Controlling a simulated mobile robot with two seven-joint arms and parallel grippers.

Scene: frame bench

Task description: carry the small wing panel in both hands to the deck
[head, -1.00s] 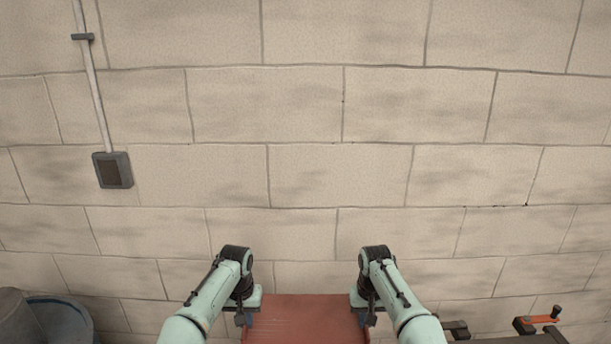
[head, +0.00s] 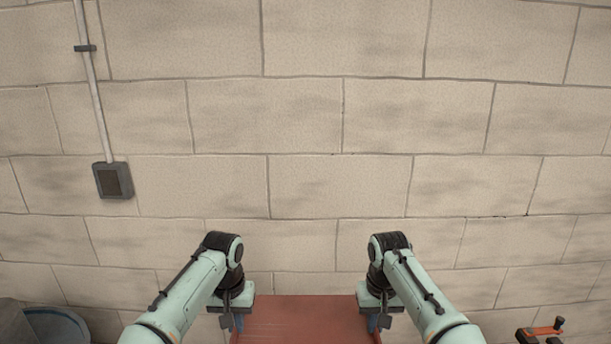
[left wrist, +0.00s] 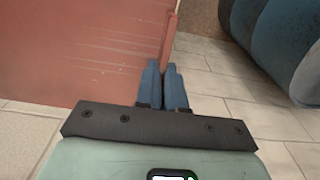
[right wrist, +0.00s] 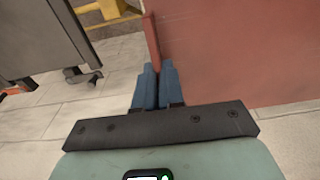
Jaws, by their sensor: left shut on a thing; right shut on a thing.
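The wing panel is a flat red sheet (head: 305,318), held between my two grippers at the bottom of the head view; its near part is cut off. My left gripper (head: 238,321) is shut on the panel's left edge. In the left wrist view the fingers (left wrist: 164,68) pinch a raised red edge, with the panel (left wrist: 80,45) filling the left side. My right gripper (head: 373,322) is shut on the right edge. In the right wrist view its fingers (right wrist: 157,69) close on that edge, with the panel (right wrist: 235,50) to the right. I cannot make out the deck.
A block wall (head: 305,180) with a grey box and conduit stands ahead. A blue drum (left wrist: 275,45) stands beyond my left gripper. A grey wheeled unit (right wrist: 40,40) and a yellow object (right wrist: 112,10) are beyond my right one. A red-handled crank (head: 545,329) is at far right.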

